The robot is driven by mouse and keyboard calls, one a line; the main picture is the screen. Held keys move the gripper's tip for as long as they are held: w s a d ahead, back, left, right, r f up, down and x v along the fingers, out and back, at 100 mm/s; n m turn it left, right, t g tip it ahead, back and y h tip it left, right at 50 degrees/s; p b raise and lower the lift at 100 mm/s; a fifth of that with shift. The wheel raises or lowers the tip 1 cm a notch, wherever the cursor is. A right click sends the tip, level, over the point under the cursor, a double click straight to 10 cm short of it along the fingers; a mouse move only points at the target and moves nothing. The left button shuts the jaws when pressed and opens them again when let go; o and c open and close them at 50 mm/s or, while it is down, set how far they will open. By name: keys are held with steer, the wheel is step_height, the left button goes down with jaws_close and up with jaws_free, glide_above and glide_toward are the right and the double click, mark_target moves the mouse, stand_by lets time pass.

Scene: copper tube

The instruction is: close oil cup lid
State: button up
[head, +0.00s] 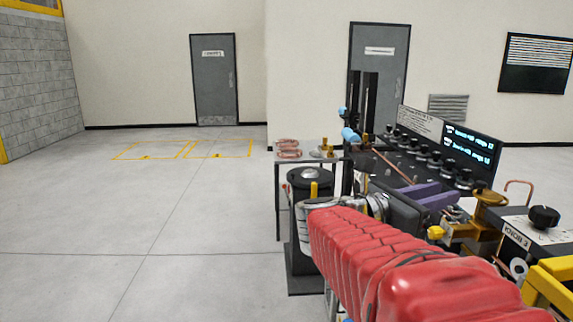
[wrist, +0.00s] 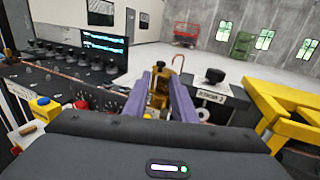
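A brass oil cup assembly (head: 463,231) sits at the bench's near right side. A round brass piece on top (head: 490,198) looks like its lid; I cannot tell clearly how far it stands open. In the wrist view the brass cup (wrist: 159,88) shows between and beyond my purple fingers, with the round top piece (wrist: 177,62) above it. My gripper (head: 448,194) has its two purple fingers apart, pointing at the brass part. In the wrist view my gripper (wrist: 164,82) looks empty. Whether a finger touches the brass is unclear.
A black control panel with several knobs (head: 434,158) and a lit screen (head: 470,146) stands behind the fingers. A black knob box (head: 544,216) and yellow frame (head: 552,284) are at right. A thin copper tube (head: 392,166) lies left. Open floor (head: 150,240) is at left.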

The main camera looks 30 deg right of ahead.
mark_target(478, 184)
steer(key=shift+d, duration=0.1)
steer(key=shift+s+d, duration=0.3)
steer(key=shift+d, duration=1.95)
steer(key=shift+s+d, duration=0.35)
steer(key=shift+d, duration=1.9)
steer(key=shift+s+d, duration=0.3)
steer(key=shift+d, duration=1.95)
steer(key=shift+c, duration=0.5)
jaws_close()
